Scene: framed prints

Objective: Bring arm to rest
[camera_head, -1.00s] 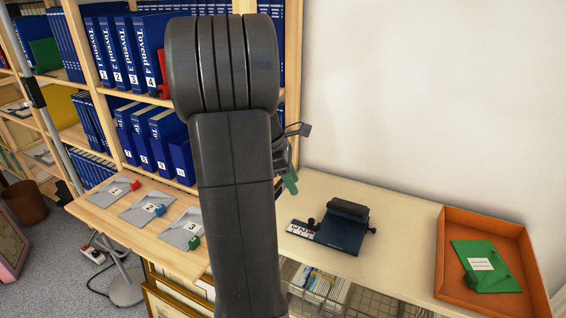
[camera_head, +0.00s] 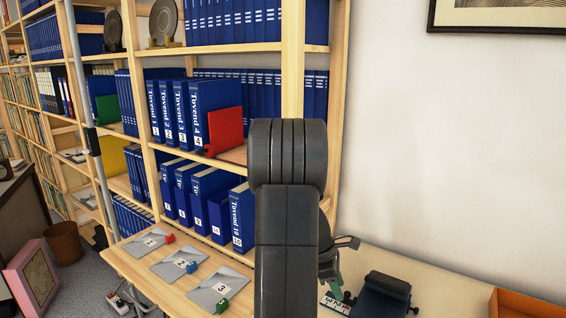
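My arm (camera_head: 287,215) stands upright in the middle of the head view, dark grey, in front of the shelf and table. My gripper (camera_head: 345,262) shows only in part, at the right edge of the arm. One dark finger-like part sticks out to the right there, with a green piece (camera_head: 338,290) below it. The arm hides most of the gripper, so its opening cannot be made out.
A wooden shelf (camera_head: 340,100) holds blue binders (camera_head: 215,110) and a red bookend (camera_head: 227,130). Numbered grey envelopes (camera_head: 188,263) lie on the wooden table (camera_head: 120,262). A dark blue device (camera_head: 380,298) and an orange tray (camera_head: 525,305) stand at right.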

